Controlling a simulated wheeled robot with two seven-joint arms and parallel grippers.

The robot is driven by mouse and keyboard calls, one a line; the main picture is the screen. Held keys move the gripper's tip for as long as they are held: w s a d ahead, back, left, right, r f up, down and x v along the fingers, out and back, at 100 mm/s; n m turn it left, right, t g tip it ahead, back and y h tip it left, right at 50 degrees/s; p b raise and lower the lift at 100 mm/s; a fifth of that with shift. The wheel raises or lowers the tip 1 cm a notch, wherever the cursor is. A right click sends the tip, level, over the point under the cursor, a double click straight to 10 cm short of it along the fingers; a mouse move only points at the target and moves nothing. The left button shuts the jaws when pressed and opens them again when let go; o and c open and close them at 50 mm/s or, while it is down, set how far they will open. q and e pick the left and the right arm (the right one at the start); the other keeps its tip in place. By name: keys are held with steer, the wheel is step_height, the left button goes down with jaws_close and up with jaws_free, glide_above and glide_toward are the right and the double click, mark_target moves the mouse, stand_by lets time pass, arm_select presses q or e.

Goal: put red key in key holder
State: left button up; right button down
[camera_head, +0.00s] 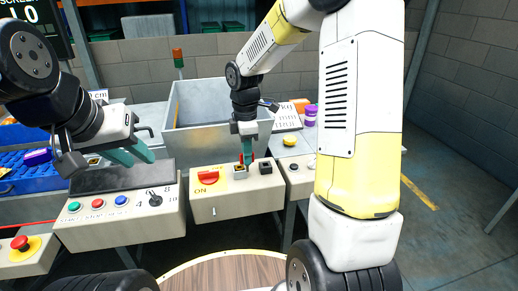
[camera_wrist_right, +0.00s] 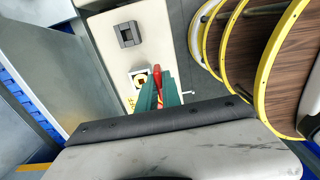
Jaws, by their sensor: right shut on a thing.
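My right gripper (camera_head: 247,161) is shut on the red key (camera_wrist_right: 157,76), its teal fingers pointing down over the control box (camera_head: 222,200). A light square key holder (camera_head: 240,173) with a dark centre is on the box top, right below the fingertips. It also shows in the wrist view (camera_wrist_right: 140,79), close beside the key. The fingers hide part of the key, and I cannot tell whether its tip touches the holder. My left gripper (camera_head: 131,154) is open and empty above the left control panel.
A red switch (camera_head: 207,178) marked ON is left of the holder and a black square socket (camera_head: 265,168) is right of it. A grey metal bin (camera_head: 195,138) stands behind. The left panel has several buttons and a black selector (camera_head: 154,197). A round wooden stool (camera_head: 225,272) is in front.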

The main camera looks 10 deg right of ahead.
steer(key=shift+w+d+f, duration=0.7)
steer(key=shift+w+d, duration=0.05)
steer(key=shift+d, duration=0.4)
steer(key=shift+w+d+f, duration=0.75)
steer(key=shift+w+d, duration=0.05)
steer(key=shift+d, duration=0.35)
steer(key=shift+w+d+f, duration=0.7)
steer(key=shift+w+d, duration=0.05)
steer(key=shift+d, duration=0.4)
steer(key=shift+f, duration=0.1)
steer(key=c, duration=1.5)
jaws_free()
steer(key=shift+c, duration=0.2)
